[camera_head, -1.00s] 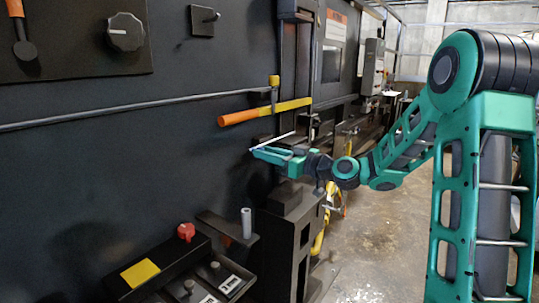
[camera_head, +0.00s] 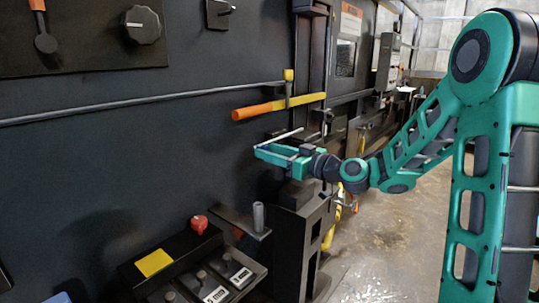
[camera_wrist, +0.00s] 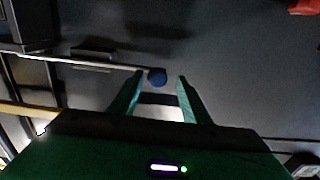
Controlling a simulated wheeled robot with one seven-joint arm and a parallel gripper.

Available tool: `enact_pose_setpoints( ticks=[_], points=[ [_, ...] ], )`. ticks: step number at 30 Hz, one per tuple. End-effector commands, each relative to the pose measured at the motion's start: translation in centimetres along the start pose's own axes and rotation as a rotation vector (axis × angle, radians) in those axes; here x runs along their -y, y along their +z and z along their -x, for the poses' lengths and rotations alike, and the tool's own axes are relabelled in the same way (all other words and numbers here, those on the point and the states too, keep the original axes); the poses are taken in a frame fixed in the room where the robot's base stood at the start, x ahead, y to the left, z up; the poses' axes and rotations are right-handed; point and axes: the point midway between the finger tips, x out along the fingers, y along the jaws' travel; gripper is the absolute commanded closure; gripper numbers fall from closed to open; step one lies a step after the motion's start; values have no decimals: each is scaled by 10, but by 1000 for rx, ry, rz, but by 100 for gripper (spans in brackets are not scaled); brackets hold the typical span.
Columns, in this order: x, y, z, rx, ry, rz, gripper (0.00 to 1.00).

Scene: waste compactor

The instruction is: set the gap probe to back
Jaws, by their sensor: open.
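A thin pale rod (camera_head: 285,136), which looks like the gap probe's lever, slants out beside the dark machine wall in the head view. In the wrist view the rod (camera_wrist: 100,63) comes in from the left and ends in a dark blue knob (camera_wrist: 157,78). My gripper (camera_head: 262,152) is open, close by the rod's end in the head view. In the wrist view the knob shows between the two fingertips of my gripper (camera_wrist: 160,84), nearer the left one. I cannot tell whether it is between them in depth or just beyond. The knob is not visible in the head view.
A yellow bar with an orange grip (camera_head: 255,111) and a long grey rail (camera_head: 150,105) run above my gripper. Below are a red knob (camera_head: 199,224), a grey post (camera_head: 258,216) and a dark pedestal (camera_head: 295,215). Open floor (camera_head: 390,240) lies to the right.

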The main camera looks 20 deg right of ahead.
Motion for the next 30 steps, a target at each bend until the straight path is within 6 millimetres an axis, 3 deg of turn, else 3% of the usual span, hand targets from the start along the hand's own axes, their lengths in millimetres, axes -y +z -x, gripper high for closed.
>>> enact_pose_setpoints(
  ticks=[18,30],
  points=[
    [-1,1,94,2,1,-2,57],
    [0,1,104,1,-1,-1,57]
  ],
)
